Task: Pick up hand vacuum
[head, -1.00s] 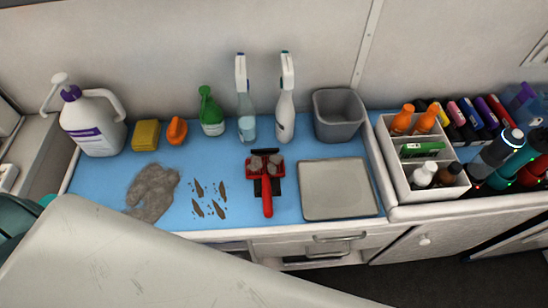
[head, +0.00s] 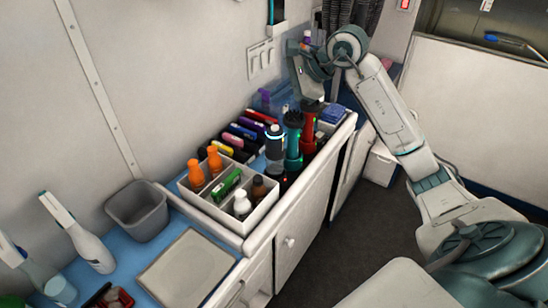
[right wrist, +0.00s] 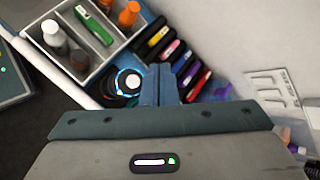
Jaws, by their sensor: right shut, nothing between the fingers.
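Three upright cylindrical devices stand close together on the right-hand counter in the head view: a dark one with a glowing blue ring (head: 274,147), a teal one (head: 293,140) and a red one (head: 308,130). I cannot tell for sure which is the hand vacuum. My right gripper (head: 299,90) is above the far part of this group, pointing down, shut and empty. In the right wrist view its fingers (right wrist: 160,84) are just right of the dark device's blue-lit top (right wrist: 128,82). The other two are hidden there. My left gripper is out of view.
A white divided caddy (head: 223,211) with bottles stands in front of the devices. Several coloured slim items (head: 243,131) lie along the wall behind. A grey bin (head: 137,209) and a tray (head: 187,268) are at left.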

